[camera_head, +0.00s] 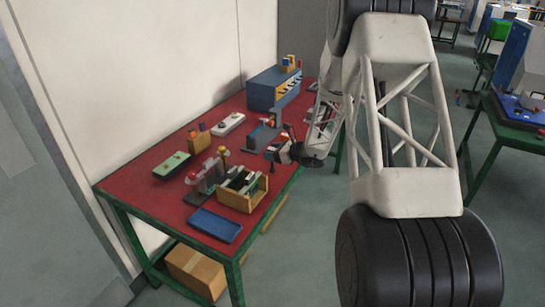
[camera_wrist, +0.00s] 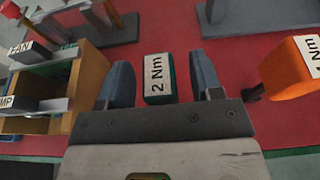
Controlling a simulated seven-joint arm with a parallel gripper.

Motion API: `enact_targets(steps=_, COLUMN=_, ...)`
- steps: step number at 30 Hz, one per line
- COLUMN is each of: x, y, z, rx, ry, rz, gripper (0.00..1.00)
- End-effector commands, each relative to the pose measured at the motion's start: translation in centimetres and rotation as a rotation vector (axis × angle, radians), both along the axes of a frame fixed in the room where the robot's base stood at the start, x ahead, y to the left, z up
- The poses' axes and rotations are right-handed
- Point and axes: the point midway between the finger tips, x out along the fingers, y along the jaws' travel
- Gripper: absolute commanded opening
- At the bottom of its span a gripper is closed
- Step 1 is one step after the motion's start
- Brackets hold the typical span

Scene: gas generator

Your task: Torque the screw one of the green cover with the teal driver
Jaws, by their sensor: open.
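In the wrist view my gripper (camera_wrist: 161,72) is open, with one finger on each side of a block labelled "2 Nm" (camera_wrist: 157,88). Its sides are dark teal, so it looks like the teal driver. A gap shows between the block and each finger. In the head view my gripper (camera_head: 281,151) is over the right edge of the red table, and I cannot make out the teal driver there. The green cover (camera_head: 171,165) lies at the left back of the table, with small dark and red spots on top. Its screws are too small to tell apart.
An orange block labelled "Nm" (camera_wrist: 290,72) stands right of my gripper. A wooden box (camera_wrist: 75,95) with labelled parts is close on the left. The red table (camera_head: 140,182) also holds a blue tray (camera_head: 215,225), a white plate (camera_head: 228,124) and a blue cabinet (camera_head: 262,95).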

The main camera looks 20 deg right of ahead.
Motion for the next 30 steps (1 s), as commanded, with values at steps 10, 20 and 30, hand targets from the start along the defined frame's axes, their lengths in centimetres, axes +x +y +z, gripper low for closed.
enact_targets(steps=10, x=0.05, y=0.03, z=-0.02, rx=0.000, ry=0.000, rz=0.000, gripper=0.60)
enact_targets(steps=20, x=0.03, y=0.02, z=-0.01, rx=0.000, ry=0.000, rz=0.000, gripper=0.41)
enact_targets(steps=30, x=0.05, y=0.02, z=0.01, rx=0.001, ry=-0.001, rz=0.000, gripper=0.01)
